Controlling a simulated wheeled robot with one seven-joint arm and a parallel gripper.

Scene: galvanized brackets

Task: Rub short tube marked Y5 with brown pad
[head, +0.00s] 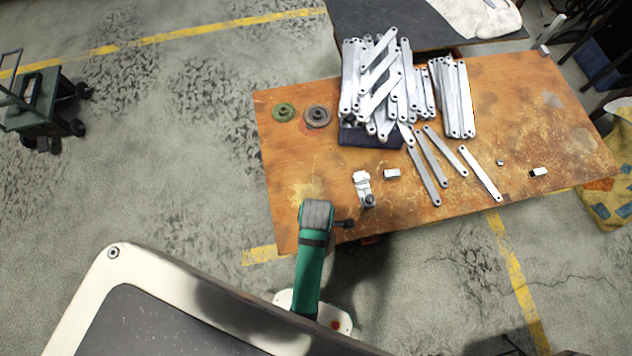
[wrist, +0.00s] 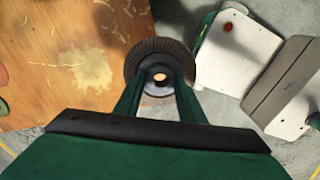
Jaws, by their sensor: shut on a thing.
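My gripper (wrist: 160,82) is shut on a round, ridged, brownish-grey disc, which I take for the brown pad (wrist: 143,56). The disc has a hole in its middle. In the head view my gripper (head: 345,223) is a small dark shape at the table's front edge, and the pad is not clear there. Two short silver tubes lie on the table, one near the front middle (head: 392,174) and one at the right (head: 540,172). No marking is readable, so I cannot tell which is Y5. My gripper is apart from both, to their left.
A silver clamp-like fixture (head: 363,188) stands between my gripper and the nearer tube. A green disc (head: 284,112) and a grey disc (head: 317,117) lie at the back left. Flat metal bars (head: 455,97) are piled at the back. The wooden table (head: 560,125) is mostly bare at the right.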

